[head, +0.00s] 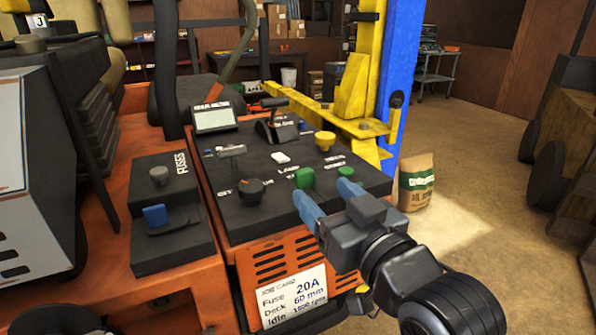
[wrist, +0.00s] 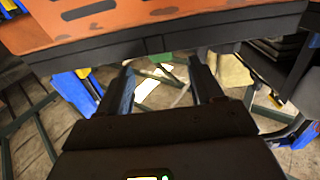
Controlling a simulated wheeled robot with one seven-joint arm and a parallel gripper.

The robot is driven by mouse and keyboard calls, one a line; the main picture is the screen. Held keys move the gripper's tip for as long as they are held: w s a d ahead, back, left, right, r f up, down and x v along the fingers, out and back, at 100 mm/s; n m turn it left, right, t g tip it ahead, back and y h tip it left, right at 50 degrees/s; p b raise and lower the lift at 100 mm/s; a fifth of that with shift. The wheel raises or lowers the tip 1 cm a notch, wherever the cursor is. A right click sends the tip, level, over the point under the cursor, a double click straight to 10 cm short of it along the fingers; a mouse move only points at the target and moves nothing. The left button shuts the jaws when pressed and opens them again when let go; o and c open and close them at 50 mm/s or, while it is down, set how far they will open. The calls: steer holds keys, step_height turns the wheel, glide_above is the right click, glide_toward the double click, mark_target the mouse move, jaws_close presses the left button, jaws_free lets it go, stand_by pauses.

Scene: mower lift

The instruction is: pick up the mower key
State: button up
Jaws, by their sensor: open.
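I cannot single out the mower key with certainty. The black control panel (head: 235,215) on the orange mower holds a round black knob (head: 250,188), a green knob (head: 304,177), and a smaller green piece (head: 345,171) near its right edge. My gripper (head: 328,199) is open, with its blue-tipped fingers at the panel's front right edge, close to the green parts. In the wrist view the open fingers (wrist: 160,84) have nothing held between them. A green patch (wrist: 158,56) shows beyond them at the panel edge.
A fuse box (head: 160,190) with a blue piece stands left of the panel. A yellow knob (head: 325,140) and a small screen (head: 213,117) sit farther back on it. A yellow and blue lift post (head: 398,75) rises behind. A paper sack (head: 416,182) stands on the floor at right.

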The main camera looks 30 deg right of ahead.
mark_target(307, 178)
steer(key=shift+w+p, duration=0.9)
steer(key=shift+w, duration=2.65)
steer(key=shift+c, duration=0.5)
steer(key=c, duration=0.9)
steer(key=shift+r, duration=0.1)
steer(key=shift+c, duration=0.2)
